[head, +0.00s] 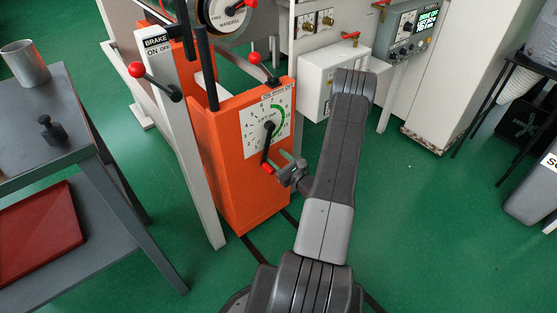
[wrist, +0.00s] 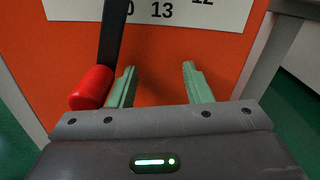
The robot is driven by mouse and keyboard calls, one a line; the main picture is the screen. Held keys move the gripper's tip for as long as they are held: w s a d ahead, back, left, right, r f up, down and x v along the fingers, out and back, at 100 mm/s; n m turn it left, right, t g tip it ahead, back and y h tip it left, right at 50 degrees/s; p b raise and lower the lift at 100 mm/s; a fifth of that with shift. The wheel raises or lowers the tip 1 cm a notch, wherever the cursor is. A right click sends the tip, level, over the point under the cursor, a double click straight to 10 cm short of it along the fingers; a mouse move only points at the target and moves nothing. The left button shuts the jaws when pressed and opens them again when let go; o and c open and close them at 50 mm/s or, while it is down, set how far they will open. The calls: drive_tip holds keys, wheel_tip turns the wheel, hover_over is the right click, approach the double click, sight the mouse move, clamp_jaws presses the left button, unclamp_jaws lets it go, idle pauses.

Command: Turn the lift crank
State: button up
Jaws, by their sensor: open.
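The lift crank is a black arm (head: 267,143) on the white dial plate (head: 281,107) of the orange box (head: 232,180). It hangs down from its hub, with a red grip (head: 267,168) at its lower end. In the wrist view the black arm (wrist: 112,32) and red grip (wrist: 91,88) are at the left. My gripper (head: 287,162) is open and empty in front of the box's face. In the wrist view its green fingers (wrist: 158,76) are both right of the grip, which lies outside the jaws, close beside the left finger. I cannot tell whether they touch.
A red-knobbed brake lever (head: 152,79) stands on a pale post left of the box. Another red-knobbed lever (head: 261,66) rises above the dial. A grey table (head: 88,137) is at left, and a white box (head: 322,75) is behind my arm. Green floor is open at right.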

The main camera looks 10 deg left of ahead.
drive_tip(key=shift+d, duration=0.15)
drive_tip(key=shift+c, duration=0.5)
clamp_jaws()
idle(0.7)
drive_tip(key=shift+o, duration=0.5)
unclamp_jaws()
drive_tip(key=s+d+p, duration=0.1)
drive_tip(key=s+d, duration=0.4)
drive_tip(key=d, duration=0.8)
drive_tip(key=shift+d+p, duration=0.3)
drive_tip(key=shift+d, duration=0.05)
